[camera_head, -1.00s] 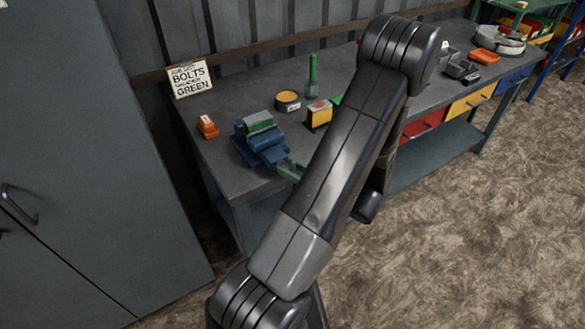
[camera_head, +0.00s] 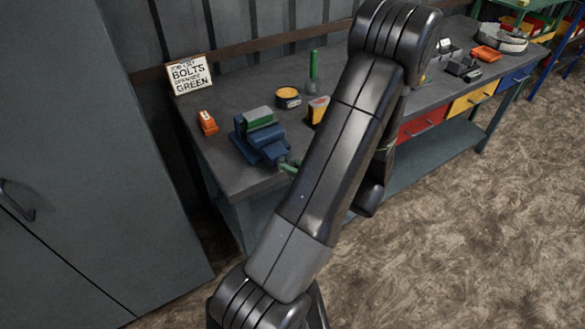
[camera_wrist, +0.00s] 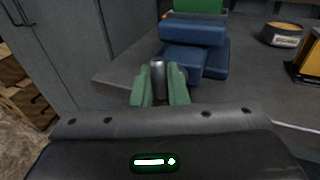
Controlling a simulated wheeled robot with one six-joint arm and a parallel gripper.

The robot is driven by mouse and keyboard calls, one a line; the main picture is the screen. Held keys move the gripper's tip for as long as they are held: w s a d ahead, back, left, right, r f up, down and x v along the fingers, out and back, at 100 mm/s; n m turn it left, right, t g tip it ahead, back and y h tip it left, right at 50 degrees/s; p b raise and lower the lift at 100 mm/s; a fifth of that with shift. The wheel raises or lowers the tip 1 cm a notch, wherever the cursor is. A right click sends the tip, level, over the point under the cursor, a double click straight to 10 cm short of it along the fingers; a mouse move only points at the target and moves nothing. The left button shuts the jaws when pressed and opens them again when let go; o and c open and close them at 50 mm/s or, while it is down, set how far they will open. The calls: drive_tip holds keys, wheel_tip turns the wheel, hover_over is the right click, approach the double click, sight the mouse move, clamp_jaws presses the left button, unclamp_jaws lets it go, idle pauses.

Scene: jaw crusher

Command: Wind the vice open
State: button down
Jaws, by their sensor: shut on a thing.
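The blue vice (camera_head: 262,146) stands at the front left corner of the bench, with a green and grey block (camera_head: 258,118) at its top. In the wrist view the vice (camera_wrist: 192,45) is straight ahead, the green block (camera_wrist: 198,6) cut off by the top edge. My gripper (camera_wrist: 159,88) has green fingers closed around an upright grey metal rod (camera_wrist: 158,76), which looks like the vice's handle. The rod's lower end is hidden between the fingers. In the head view only the green fingertips (camera_head: 288,166) show, at the vice's front; my arm hides the rest.
On the bench (camera_head: 225,100) are an orange item (camera_head: 207,122), a round tin (camera_head: 288,97), a green upright tool (camera_head: 313,70) and a yellow and black box (camera_head: 317,110) partly behind my arm. A grey cabinet (camera_head: 90,150) stands close at left.

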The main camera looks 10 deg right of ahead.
drive_tip(key=n+b, duration=0.1)
drive_tip(key=n+h+b, duration=0.1)
drive_tip(key=a+n+b, duration=0.1)
drive_tip(key=b, duration=0.1)
drive_tip(key=shift+s+f+n+g+h, duration=0.15)
drive_tip(key=shift+f+n+g+h, duration=0.15)
drive_tip(key=shift+f+n+h, duration=0.1)
drive_tip(key=n+h+b, duration=0.1)
drive_tip(key=n+b, duration=0.1)
drive_tip(key=b, duration=0.3)
drive_tip(key=a+f+n+h+b, duration=0.1)
drive_tip(key=n+h+b, duration=0.1)
drive_tip(key=b, duration=0.3)
drive_tip(key=n+h+b, duration=0.2)
drive_tip(key=n+b, duration=0.1)
drive_tip(key=b, duration=0.2)
drive_tip(key=shift+s+a+f+n, duration=0.2)
drive_tip(key=shift+s+f+n, duration=0.05)
drive_tip(key=shift+f+n, duration=0.15)
drive_tip(key=shift+r, duration=0.1)
drive_tip(key=c, duration=1.5)
unclamp_jaws()
drive_tip(key=p+v, duration=0.1)
drive_tip(key=v, duration=1.3)
drive_tip(key=shift+a, duration=0.3)
